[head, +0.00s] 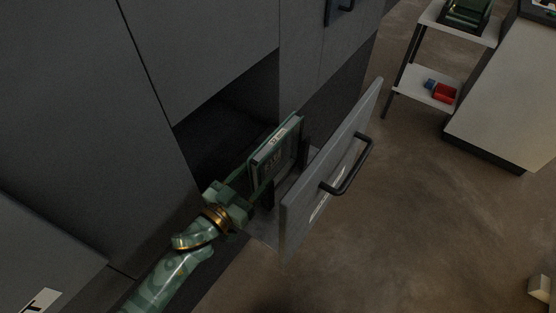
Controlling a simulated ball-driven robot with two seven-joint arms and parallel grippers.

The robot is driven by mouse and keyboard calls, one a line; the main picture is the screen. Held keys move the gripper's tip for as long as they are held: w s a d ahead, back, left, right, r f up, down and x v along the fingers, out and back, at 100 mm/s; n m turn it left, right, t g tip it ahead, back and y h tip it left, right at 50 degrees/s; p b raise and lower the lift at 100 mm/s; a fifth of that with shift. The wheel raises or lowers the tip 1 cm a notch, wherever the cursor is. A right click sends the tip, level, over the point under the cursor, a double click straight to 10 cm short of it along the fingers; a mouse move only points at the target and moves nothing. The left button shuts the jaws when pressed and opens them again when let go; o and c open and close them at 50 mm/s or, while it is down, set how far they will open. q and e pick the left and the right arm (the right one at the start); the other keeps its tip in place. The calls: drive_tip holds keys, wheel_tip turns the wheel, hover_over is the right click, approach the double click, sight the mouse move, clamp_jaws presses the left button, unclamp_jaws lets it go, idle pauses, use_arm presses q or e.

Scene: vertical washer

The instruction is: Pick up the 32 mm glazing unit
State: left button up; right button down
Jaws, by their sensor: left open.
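A glazing unit (278,157) stands upright and slightly tilted in the picture, inside a pulled-out grey drawer (332,168). It has a dark green-grey face, a pale frame and a white label on its top edge; the print on the label is too small to read surely. My left gripper (252,184) is open at the unit's near left end, with its fingers close to that end. Whether the fingers touch the unit cannot be told. The unit's lower part is partly hidden by the gripper and drawer front. My right gripper is not in view.
The drawer front has a black bar handle (347,166). Dark grey cabinet panels (200,45) rise behind and left of the drawer. A shelf rack (424,88) with a red bin (444,93) stands at the upper right beside a pale cabinet (507,95). The floor on the right is mostly clear.

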sight(278, 160)
use_arm(q)
drive_tip(key=b+x, duration=0.1)
drive_tip(key=x, duration=0.5)
drive_tip(key=shift+s, duration=0.1)
clamp_jaws()
idle(1.1)
drive_tip(key=shift+r, duration=0.2)
